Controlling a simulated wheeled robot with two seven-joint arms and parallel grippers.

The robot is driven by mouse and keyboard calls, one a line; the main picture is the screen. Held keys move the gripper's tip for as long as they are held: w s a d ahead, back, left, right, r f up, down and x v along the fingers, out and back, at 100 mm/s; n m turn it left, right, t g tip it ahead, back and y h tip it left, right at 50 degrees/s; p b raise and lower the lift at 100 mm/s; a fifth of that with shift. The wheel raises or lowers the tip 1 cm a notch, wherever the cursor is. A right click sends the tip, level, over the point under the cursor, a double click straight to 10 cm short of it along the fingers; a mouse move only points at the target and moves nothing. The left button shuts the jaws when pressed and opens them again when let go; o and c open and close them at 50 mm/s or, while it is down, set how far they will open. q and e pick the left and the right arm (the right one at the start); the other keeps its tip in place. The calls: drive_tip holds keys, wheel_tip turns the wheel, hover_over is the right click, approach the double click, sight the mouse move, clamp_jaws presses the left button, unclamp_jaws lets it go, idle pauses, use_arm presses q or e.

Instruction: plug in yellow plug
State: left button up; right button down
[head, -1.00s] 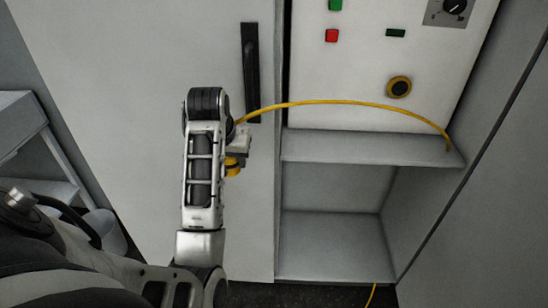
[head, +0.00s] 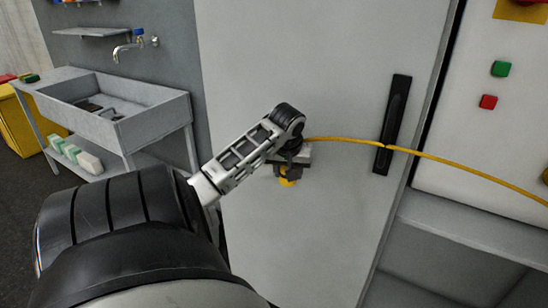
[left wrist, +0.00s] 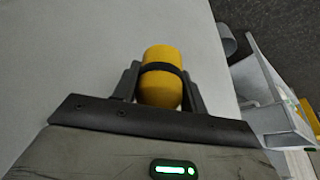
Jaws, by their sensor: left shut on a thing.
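The yellow plug (left wrist: 161,88) has a dark band around it and sits between the two fingers of my left gripper (left wrist: 160,84) in the left wrist view. My left gripper is shut on it. In the head view my left gripper (head: 290,172) holds the plug (head: 288,181) in front of the grey cabinet door, partly hidden by the wrist. A yellow cable (head: 455,163) runs from the gripper to the right, across the door handle, toward the panel. No socket for the plug can be made out. My right gripper is not in view.
The grey cabinet door (head: 300,60) has a dark vertical handle (head: 393,125). The white panel with a green button (head: 501,69) and a red button (head: 488,102) is at right. A grey sink (head: 115,107) stands at left, with a yellow bin (head: 30,122) beside it.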

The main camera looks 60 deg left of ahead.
use_arm(q)
drive_tip(key=w+d+f, duration=0.1)
drive_tip(key=w+d, duration=0.1)
drive_tip(key=d, duration=0.4)
drive_tip(key=w+d+f, duration=0.2)
drive_tip(key=d, duration=0.4)
drive_tip(key=s+d+r+m+h, duration=0.1)
drive_tip(key=d+r+m, duration=0.1)
drive_tip(key=d, duration=0.6)
drive_tip(key=d+r+m+t+h, duration=0.1)
drive_tip(key=d+r+m, duration=0.2)
drive_tip(key=d, duration=0.6)
drive_tip(key=s+d+r+m+t+h, duration=0.1)
drive_tip(key=d+r+m, duration=0.1)
drive_tip(key=d+m, duration=0.3)
drive_tip(key=d, duration=0.4)
drive_tip(key=shift+s+d+r+m+h, duration=0.15)
drive_tip(key=shift+s+r+m+h, duration=0.1)
drive_tip(key=shift+s+m+h, duration=0.1)
